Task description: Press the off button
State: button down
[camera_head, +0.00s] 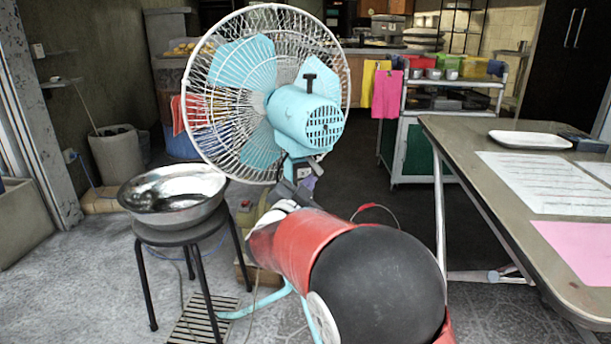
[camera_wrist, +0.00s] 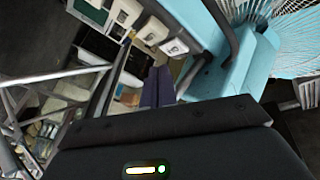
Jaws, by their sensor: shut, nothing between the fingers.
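A light-blue pedestal fan (camera_head: 308,118) with a white wire cage stands in the middle of the head view; its blue body also shows at the upper right of the wrist view (camera_wrist: 235,62). Below its motor is a small control panel (camera_head: 303,172). In the wrist view a row of pale square buttons (camera_wrist: 174,46) runs along the panel, tilted in the picture; I cannot read which is the off button. My gripper (camera_wrist: 158,84) is shut and empty, its purple-grey fingertips close below the nearest button. I cannot tell whether they touch.
A metal bowl (camera_head: 174,196) sits on a dark stool (camera_head: 182,236) left of the fan. A long table (camera_head: 455,133) with papers and a white tray (camera_head: 530,139) stands at right. A white cart (camera_head: 403,148) is behind. Floor between cart and fan is clear.

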jog(key=s, duration=0.1)
jog(key=s+d+b, duration=0.1)
jog(key=s, duration=0.1)
jog(key=s+d, duration=0.1)
jog(key=shift+s+d+b, duration=0.15)
jog(key=shift+s+b, duration=0.1)
jog(key=shift+b, duration=0.15)
jog(key=s+d+f+n+g+y, duration=0.2)
jog(key=s+d+f+n+g, duration=0.3)
jog(key=s, duration=0.6)
jog(key=s+d+f+n+g+y, duration=0.2)
jog(key=s+d+g, duration=0.2)
jog(key=s+d, duration=0.5)
jog(key=s+d+f+n+g+y, duration=0.25)
jog(key=s+d+n+g, duration=0.2)
jog(key=s, duration=0.95)
notch_tip(320, 180, up, 9)
jog(key=w+p, duration=0.1)
jog(key=p, duration=0.8)
jog(key=shift+a+p, duration=0.2)
jog(key=shift+p, duration=0.2)
